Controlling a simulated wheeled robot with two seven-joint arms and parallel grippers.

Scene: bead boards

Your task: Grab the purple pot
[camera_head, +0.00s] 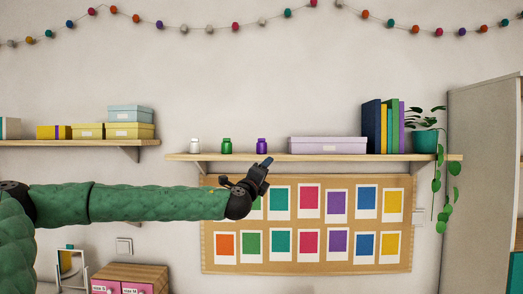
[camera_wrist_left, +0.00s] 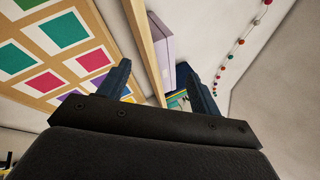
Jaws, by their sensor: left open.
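The purple pot (camera_head: 262,145) is a small jar standing upright on the right-hand wall shelf (camera_head: 345,157), the rightmost of three small jars. My left gripper (camera_head: 267,163) is in front of the shelf edge, just below and slightly right of the purple pot in the head view. In the left wrist view its two fingers (camera_wrist_left: 162,82) are apart with nothing between them that I can see held. The purple pot does not show in the left wrist view. My right gripper is not in view.
A green jar (camera_head: 227,146) and a white jar (camera_head: 195,146) stand left of the purple pot. A lilac box (camera_head: 327,145), books (camera_head: 382,128) and a potted plant (camera_head: 424,141) stand to its right. A board of coloured cards (camera_head: 409,200) hangs below.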

